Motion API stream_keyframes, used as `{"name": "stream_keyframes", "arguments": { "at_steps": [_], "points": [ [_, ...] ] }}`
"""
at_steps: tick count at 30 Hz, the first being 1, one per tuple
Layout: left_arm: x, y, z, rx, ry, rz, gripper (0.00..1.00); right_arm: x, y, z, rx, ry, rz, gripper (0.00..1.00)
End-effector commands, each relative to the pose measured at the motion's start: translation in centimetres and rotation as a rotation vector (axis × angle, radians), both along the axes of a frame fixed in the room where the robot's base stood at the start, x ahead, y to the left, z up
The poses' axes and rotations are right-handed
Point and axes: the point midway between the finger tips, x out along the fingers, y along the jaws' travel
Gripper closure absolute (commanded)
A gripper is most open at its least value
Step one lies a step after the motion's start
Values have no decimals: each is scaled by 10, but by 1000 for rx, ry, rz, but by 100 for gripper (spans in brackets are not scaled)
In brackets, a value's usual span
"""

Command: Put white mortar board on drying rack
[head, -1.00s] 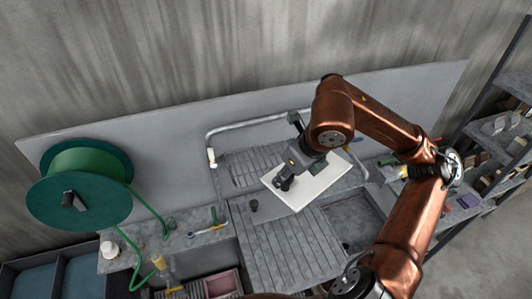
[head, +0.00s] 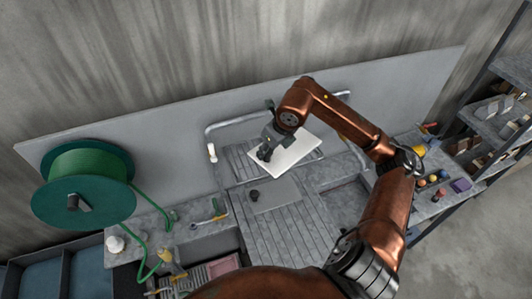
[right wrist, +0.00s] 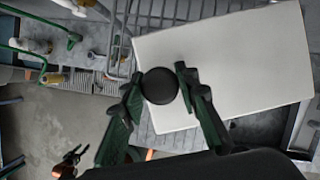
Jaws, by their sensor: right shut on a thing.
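The white mortar board (head: 290,154) is a flat white plate held tilted above the slatted grey drying rack (head: 240,166) with its bent tube frame. My right gripper (head: 268,149) is over the board's left part. In the right wrist view the white board (right wrist: 225,70) fills the upper right. There, the fingers of my right gripper (right wrist: 160,88) are closed on both sides of a round black handle (right wrist: 159,86) at the board's edge. I cannot tell whether the board touches the rack. My left gripper does not show in the head view.
A grey plate with a black knob (head: 254,195) lies in front of the rack, by a slatted grey surface (head: 285,240). A green hose reel (head: 82,187) stands left. Small coloured items (head: 432,180) lie right, before shelves (head: 492,125).

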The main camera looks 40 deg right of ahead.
Motion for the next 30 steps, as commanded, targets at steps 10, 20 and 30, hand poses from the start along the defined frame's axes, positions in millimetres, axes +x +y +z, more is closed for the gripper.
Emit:
{"name": "stream_keyframes", "arguments": {
  "at_steps": [10, 20, 30],
  "points": [
    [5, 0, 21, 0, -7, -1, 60, 11, -4, -33, 4, 2, 2, 100],
    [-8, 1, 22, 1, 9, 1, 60, 11, -4, -46, 2, 1, 1, 71],
    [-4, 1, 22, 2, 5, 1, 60, 11, -4, -45, 1, 0, 0, 54]
  ]
}}
